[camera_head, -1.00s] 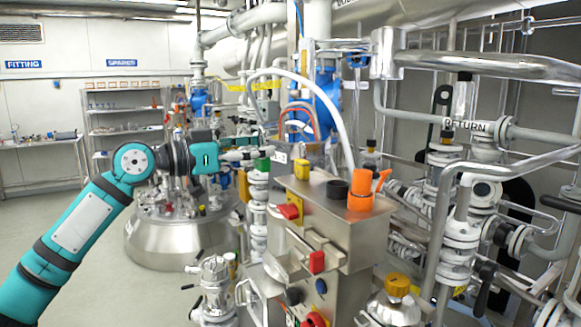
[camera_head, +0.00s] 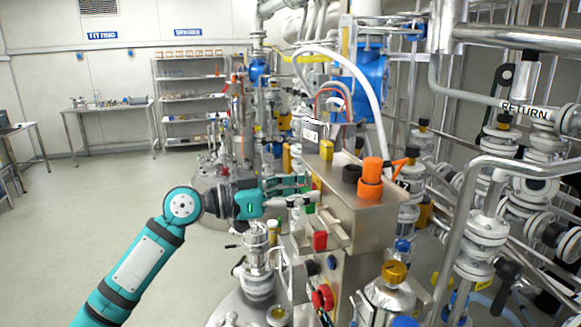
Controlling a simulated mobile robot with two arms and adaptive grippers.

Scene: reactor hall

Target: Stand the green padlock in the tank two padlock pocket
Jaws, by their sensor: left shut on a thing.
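My left gripper (camera_head: 307,193) reaches in from the left, just left of the steel box (camera_head: 383,217), and is shut on the green padlock (camera_head: 311,206). The padlock shows only as a small green patch by the fingertips; the fingers and the box edge partly hide it. A yellow padlock (camera_head: 326,150) stands on the far left part of the box top. I cannot make out the tank two padlock pocket or any label for it. My right gripper is not in view.
An orange fitting (camera_head: 371,178) and a black cap (camera_head: 352,173) stand on the box top. A red part (camera_head: 320,241) and a red button (camera_head: 322,297) sit on its face. Pipes and valves (camera_head: 484,235) crowd the right. Open floor (camera_head: 90,220) lies left.

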